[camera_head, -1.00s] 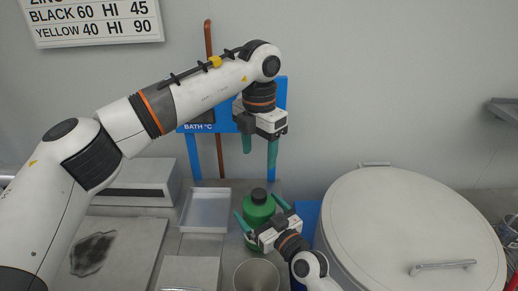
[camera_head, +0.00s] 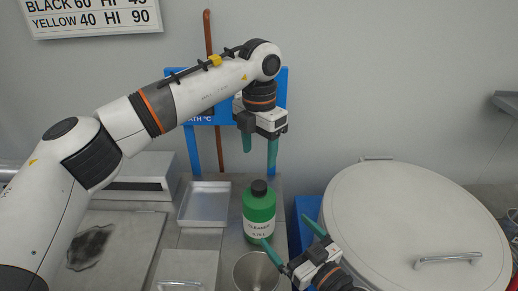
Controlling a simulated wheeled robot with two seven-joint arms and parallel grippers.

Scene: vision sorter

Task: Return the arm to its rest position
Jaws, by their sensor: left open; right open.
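My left gripper (camera_head: 259,148) hangs fingers down in front of the blue sign on the wall. It is open and empty. My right gripper (camera_head: 290,235) is low in the picture, to the right of a green bottle. Its two green fingers are apart with nothing between them. One fingertip is close to the bottle's lower right side in the picture; I cannot tell if they touch. The green cleaner bottle (camera_head: 259,208) with a black cap stands upright on the counter, its label facing me.
A shallow metal tray (camera_head: 204,222) lies left of the bottle, and a metal cup (camera_head: 239,272) stands in front of it. A large round lidded vat (camera_head: 400,215) fills the right side. A blue sign (camera_head: 283,88) and a white wall board (camera_head: 90,20) are behind. A dark stain (camera_head: 90,247) marks the left surface.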

